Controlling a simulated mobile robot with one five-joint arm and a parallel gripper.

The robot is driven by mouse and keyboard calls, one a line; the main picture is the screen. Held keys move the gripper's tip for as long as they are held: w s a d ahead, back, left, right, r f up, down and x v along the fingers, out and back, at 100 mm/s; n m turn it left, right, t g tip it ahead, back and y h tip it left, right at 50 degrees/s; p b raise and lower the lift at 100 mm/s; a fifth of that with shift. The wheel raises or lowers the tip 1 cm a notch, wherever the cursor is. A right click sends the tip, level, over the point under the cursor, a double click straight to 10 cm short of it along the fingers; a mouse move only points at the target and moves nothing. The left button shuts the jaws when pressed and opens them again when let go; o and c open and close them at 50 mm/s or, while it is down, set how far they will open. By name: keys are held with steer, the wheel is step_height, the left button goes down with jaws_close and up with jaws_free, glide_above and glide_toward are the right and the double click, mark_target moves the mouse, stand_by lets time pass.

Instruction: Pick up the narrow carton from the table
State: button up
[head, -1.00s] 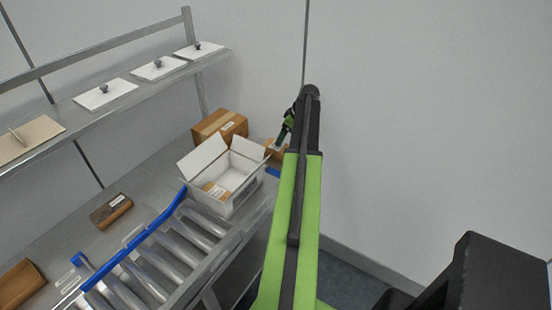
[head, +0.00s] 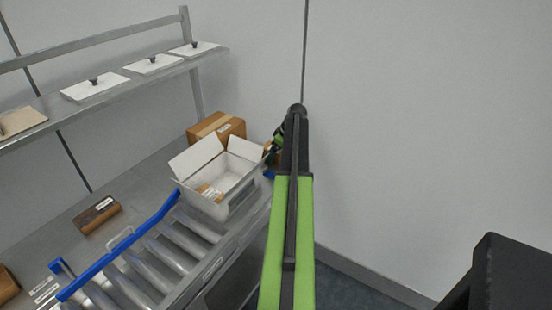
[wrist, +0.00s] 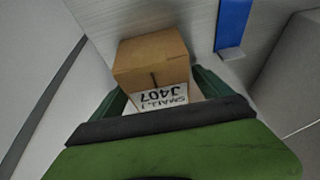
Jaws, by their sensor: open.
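The narrow carton (wrist: 155,55) is a small brown box in the wrist view, with a white label reading "SMALL J407" on its near face. It stands on the grey table (wrist: 195,20). My gripper (wrist: 160,84) is open, with one green finger on each side of the carton's near end. I cannot tell whether either finger touches it. In the head view, my arm hides most of the carton (head: 274,157), and only a small brown part shows beside my gripper (head: 270,148).
An open white box (head: 236,195) with small items inside stands just left of the carton. A larger brown box (head: 216,127) is behind it. A roller conveyor (head: 165,250) with a blue rail runs along the table front. A blue strip (wrist: 232,22) lies right of the carton.

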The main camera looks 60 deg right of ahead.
steer(key=shift+c, duration=0.4)
steer(key=c, duration=1.6)
steer(key=shift+r, duration=0.15)
step_height(320, 180, up, 4)
steer(key=p, duration=0.4)
steer(key=shift+r+p, duration=0.2)
steer(key=shift+p, duration=0.1)
steer(key=s+d+r+p, duration=0.1)
steer(key=s+r+p, duration=0.1)
steer(key=s, duration=0.1)
steer(key=s+d+r+p, duration=0.1)
steer(key=s+r+p, duration=0.1)
steer(key=s, duration=0.2)
steer(key=s+d+r+p, duration=0.1)
steer(key=s+r+p, duration=0.1)
steer(key=s, duration=0.2)
steer(key=shift+s+r, duration=0.15)
steer(key=shift+r, duration=0.05)
